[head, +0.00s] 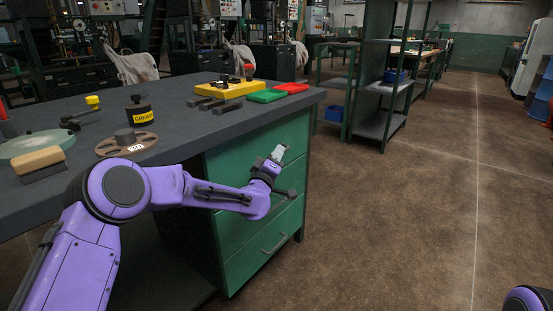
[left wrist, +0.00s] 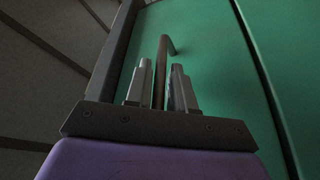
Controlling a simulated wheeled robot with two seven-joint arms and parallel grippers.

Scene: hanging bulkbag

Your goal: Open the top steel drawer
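The top steel drawer (head: 233,150) is a green front under the dark bench top, and it looks flush with the cabinet in the head view. My left gripper (head: 278,153) is at the right part of this front. In the left wrist view, the two grey fingers of my left gripper (left wrist: 160,85) stand on either side of a thin bar handle (left wrist: 162,66), with narrow gaps beside it, so they look open around it. The green front (left wrist: 215,65) lies behind the bar. In the head view the arm hides part of the handle. My right gripper is out of view.
A lower drawer handle (head: 274,243) shows below. The bench top (head: 185,98) holds a grease tin (head: 139,111), a yellow tray (head: 228,90), and green (head: 265,96) and red (head: 291,88) pieces. A shelf rack (head: 378,127) stands behind; the floor (head: 420,215) at right is clear.

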